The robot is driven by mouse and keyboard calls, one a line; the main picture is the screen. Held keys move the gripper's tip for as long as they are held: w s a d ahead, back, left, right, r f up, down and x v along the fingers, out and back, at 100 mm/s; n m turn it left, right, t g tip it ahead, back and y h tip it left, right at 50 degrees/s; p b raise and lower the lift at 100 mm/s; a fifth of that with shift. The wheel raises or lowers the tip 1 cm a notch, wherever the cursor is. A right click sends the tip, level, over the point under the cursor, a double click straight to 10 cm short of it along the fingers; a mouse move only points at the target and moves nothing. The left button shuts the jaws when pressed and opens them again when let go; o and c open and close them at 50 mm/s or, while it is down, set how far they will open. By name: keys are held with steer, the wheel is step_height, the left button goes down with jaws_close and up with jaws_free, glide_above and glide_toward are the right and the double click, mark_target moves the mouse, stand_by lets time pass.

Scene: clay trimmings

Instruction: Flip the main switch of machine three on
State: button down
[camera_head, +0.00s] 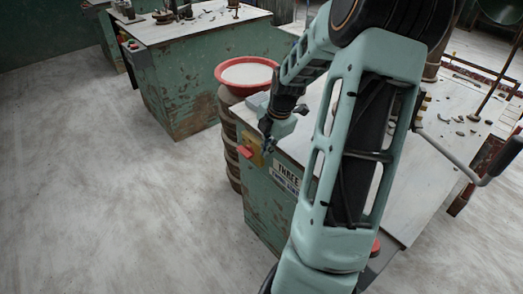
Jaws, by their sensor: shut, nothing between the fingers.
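The machine labelled THREE (289,176) is a worn green cabinet with a pale top, at centre right. On its left front corner is a yellow switch plate (257,157) with a red switch (245,152) on its left side. My gripper (267,147) is shut and empty, pointing down beside the plate at its right edge. I cannot tell whether it touches the plate. The plate's upper part is partly hidden by my gripper, and the switch's position is too small to tell. My arm covers much of the machine's front and top.
A red basin (246,71) with pale contents sits on a stack of round brown things (231,158) just left of the machine. Another green machine (187,80) stands behind. Clay scraps (461,132) and a crank handle (483,180) are at the right. The concrete floor (110,200) at left is clear.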

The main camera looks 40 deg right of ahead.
steer(key=shift+s+r, duration=0.15)
step_height(320, 180, up, 7)
steer(key=g, duration=0.3)
glide_above(247, 156)
steer(key=shift+s+f, duration=0.1)
steer(key=shift+f, duration=0.1)
step_height(247, 156, down, 14)
steer(key=b, duration=0.3)
stand_by(0.5)
